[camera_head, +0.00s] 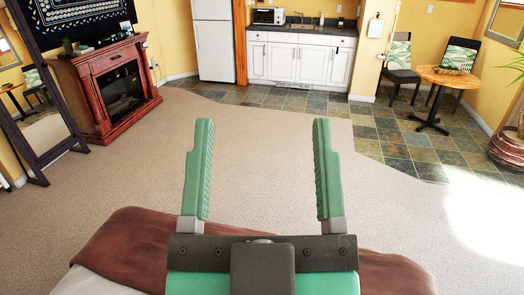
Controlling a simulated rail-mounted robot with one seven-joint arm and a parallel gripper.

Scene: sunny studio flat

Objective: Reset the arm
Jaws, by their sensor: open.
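My gripper (263,170) is in the lower middle of the head view. Its two green ridged fingers stand wide apart, and only carpet shows between them. It is open and empty. The dark mount and green body behind the fingers reach the bottom edge of the view. A brown cover (130,252), which looks like a bed throw, lies below and to both sides of the gripper. I cannot tell how far above it the gripper is.
Open carpet (100,190) lies ahead, with slate tiles (405,140) beyond. A wooden fireplace (82,99) and a leaning mirror (45,130) stand left. White cabinets (297,60) and a fridge (212,40) stand at the back. A round table (447,78) with chairs (401,75) is right.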

